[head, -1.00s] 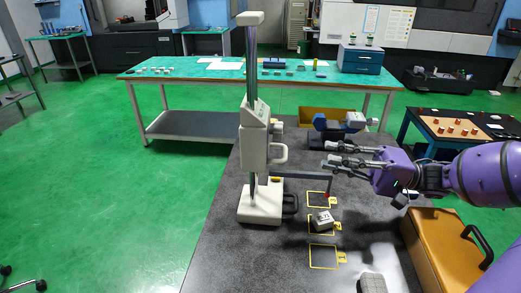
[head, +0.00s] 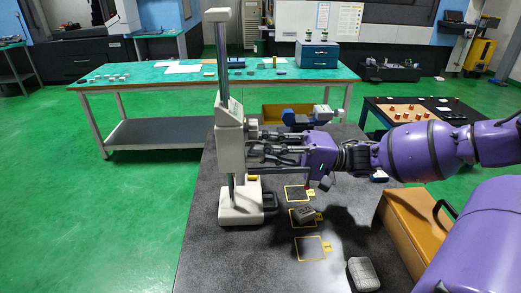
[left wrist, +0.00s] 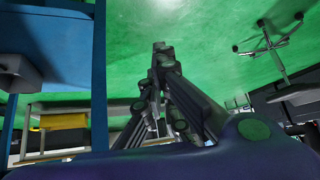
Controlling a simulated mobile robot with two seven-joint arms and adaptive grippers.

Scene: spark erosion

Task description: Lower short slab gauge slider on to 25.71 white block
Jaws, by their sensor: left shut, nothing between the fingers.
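The gauge slider (head: 230,148) is a white body on the upright column of the height gauge, which stands on a white base (head: 240,204). Its dark measuring arm (head: 280,172) extends right, well above the table. A small grey-white block (head: 304,213) lies in the middle yellow-outlined square; its label is unreadable here. My right gripper (head: 258,147) is at the slider's right side, fingers apart around its handle, which they mostly hide; contact is unclear. My left gripper (left wrist: 160,55) is shut and empty in the left wrist view, away from the gauge.
A rounded grey block (head: 363,273) lies at the table's front right. An orange case (head: 412,225) with a black handle stands at the right edge. A blue-and-white device (head: 305,116) and a yellow bin (head: 285,112) are behind. The front left of the table (head: 235,260) is clear.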

